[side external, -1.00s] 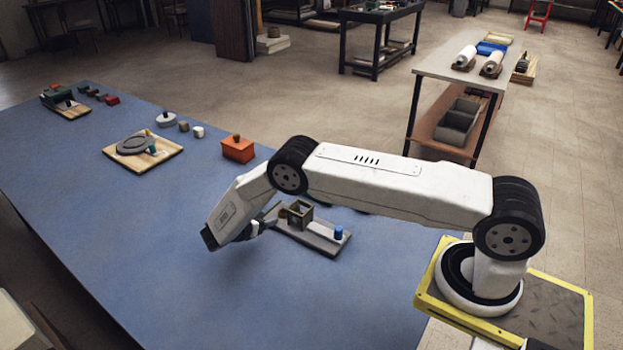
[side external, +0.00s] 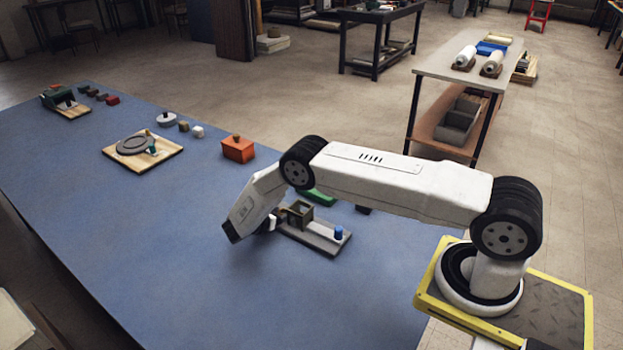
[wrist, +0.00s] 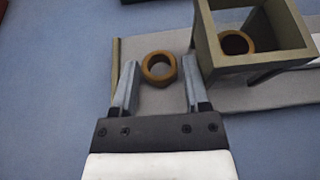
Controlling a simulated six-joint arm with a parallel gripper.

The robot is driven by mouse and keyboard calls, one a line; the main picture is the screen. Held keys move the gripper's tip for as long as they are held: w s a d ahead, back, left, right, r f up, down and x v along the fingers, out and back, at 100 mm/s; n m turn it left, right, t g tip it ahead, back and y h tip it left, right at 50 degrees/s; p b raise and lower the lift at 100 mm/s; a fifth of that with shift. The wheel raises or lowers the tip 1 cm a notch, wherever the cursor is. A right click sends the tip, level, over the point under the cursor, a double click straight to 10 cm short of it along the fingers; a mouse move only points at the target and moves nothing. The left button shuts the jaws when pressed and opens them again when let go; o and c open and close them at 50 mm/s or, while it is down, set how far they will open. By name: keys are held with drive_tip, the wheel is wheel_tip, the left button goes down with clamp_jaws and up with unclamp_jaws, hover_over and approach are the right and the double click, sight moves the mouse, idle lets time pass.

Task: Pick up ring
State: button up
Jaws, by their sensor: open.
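A brown ring (wrist: 159,79) lies flat on a grey board (wrist: 160,101) in the wrist view. My gripper (wrist: 161,63) is open, with one finger on each side of this ring. A gap shows between the ring and each finger, and nothing is held. A second brown ring (wrist: 238,51) shows within an olive square frame (wrist: 283,57) to the right. In the side view my gripper (side external: 270,222) is low at the board's left end, and its fingers are mostly hidden.
The olive frame (side external: 302,213) stands on the grey board (side external: 318,242), close right of my gripper. A blue knob (side external: 338,232) is at the board's right end. A green object (side external: 318,197) lies behind. An orange box (side external: 238,150) is farther back. The blue cloth in front is clear.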

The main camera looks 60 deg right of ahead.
drive_tip(key=shift+c, duration=0.3)
clamp_jaws()
drive_tip(key=shift+r, duration=0.15)
wheel_tip(320, 180, up, 10)
idle(1.0)
idle(0.5)
